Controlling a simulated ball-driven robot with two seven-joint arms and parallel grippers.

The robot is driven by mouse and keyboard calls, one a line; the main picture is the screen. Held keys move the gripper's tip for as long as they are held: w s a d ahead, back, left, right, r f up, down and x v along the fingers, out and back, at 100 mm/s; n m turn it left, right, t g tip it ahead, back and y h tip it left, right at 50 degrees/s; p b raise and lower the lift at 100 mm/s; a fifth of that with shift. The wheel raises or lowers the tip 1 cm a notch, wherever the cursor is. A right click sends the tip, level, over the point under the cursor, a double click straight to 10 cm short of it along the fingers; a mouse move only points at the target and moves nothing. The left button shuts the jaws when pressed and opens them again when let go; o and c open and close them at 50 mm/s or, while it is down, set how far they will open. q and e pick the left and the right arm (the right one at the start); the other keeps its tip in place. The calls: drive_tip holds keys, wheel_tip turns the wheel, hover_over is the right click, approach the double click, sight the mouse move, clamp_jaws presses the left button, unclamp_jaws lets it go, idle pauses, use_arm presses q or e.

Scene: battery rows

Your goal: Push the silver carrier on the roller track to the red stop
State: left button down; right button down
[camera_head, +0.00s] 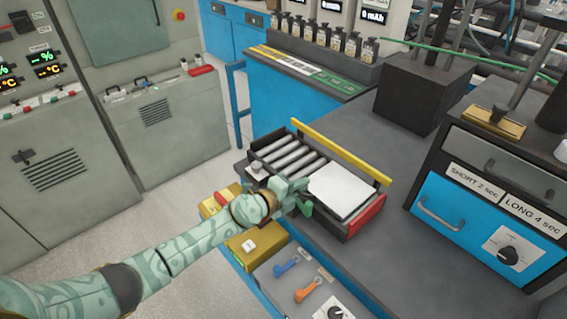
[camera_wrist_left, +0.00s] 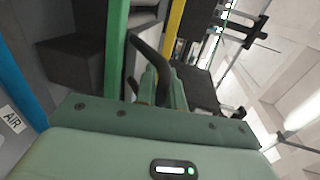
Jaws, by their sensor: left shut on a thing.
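The silver carrier (camera_head: 342,188) is a flat, pale plate at the right end of the roller track (camera_head: 268,151). The red stop (camera_head: 366,215) is at the track's right end, close to the carrier's near right edge; I cannot tell whether they touch. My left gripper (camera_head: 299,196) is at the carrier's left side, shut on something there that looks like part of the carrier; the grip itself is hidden. In the left wrist view, green gripper parts and a dark curved piece (camera_wrist_left: 147,58) show, without a clear view of the carrier. My right gripper is not in view.
A yellow rail (camera_head: 340,151) runs along the track's far side. A yellow box (camera_head: 243,246) and a panel with blue and orange levers (camera_head: 305,291) lie in front. A blue-drawer cabinet (camera_head: 480,215) stands at the right, a black block (camera_head: 420,92) behind. Grey bench top is clear between.

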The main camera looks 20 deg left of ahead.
use_arm(q)
drive_tip(key=shift+s+d+p, duration=0.35)
drive_tip(key=shift+s+d, duration=0.15)
drive_tip(key=shift+d, duration=0.3)
drive_tip(key=shift+f, duration=0.1)
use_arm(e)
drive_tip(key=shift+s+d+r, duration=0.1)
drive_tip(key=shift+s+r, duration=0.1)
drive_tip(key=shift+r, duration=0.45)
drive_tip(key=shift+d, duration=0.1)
use_arm(q)
drive_tip(key=c, duration=1.6)
unclamp_jaws()
drive_tip(key=shift+d, duration=0.1)
drive_tip(key=shift+o, duration=0.6)
drive_tip(key=shift+s, duration=0.1)
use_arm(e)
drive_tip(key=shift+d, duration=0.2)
